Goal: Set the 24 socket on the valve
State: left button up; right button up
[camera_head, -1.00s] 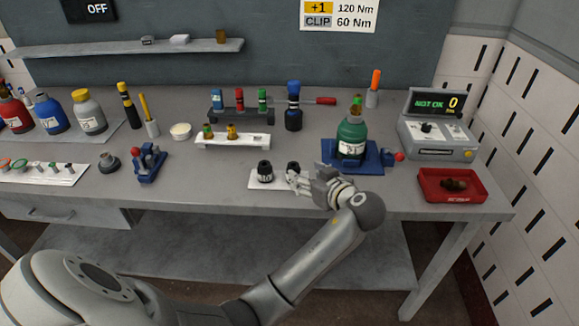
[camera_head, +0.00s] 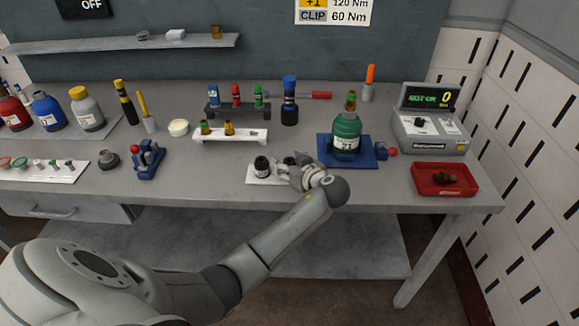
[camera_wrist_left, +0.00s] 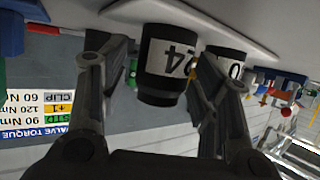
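The 24 socket (camera_wrist_left: 168,65) is a black cylinder with a white "24" label, seen upside down in the left wrist view. In the head view it is the right one of two sockets (camera_head: 289,160) on a white tray (camera_head: 255,178), partly hidden by my gripper. My left gripper (camera_head: 296,170) is at this socket. Its fingers (camera_wrist_left: 160,75) are open on both sides of it, with a gap at the picture-left finger. The valve (camera_head: 351,100) tops a green cylinder (camera_head: 346,132) standing in a blue holder (camera_head: 367,152). My right gripper is not in view.
A second black socket (camera_head: 262,166) stands close beside, just outside one finger (camera_wrist_left: 228,65). A red tray (camera_head: 432,187) and a torque display (camera_head: 430,125) are at the right. A blue-topped tool (camera_head: 290,100) stands behind.

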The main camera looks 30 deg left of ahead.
pick_arm(q)
jog(key=c, duration=1.1)
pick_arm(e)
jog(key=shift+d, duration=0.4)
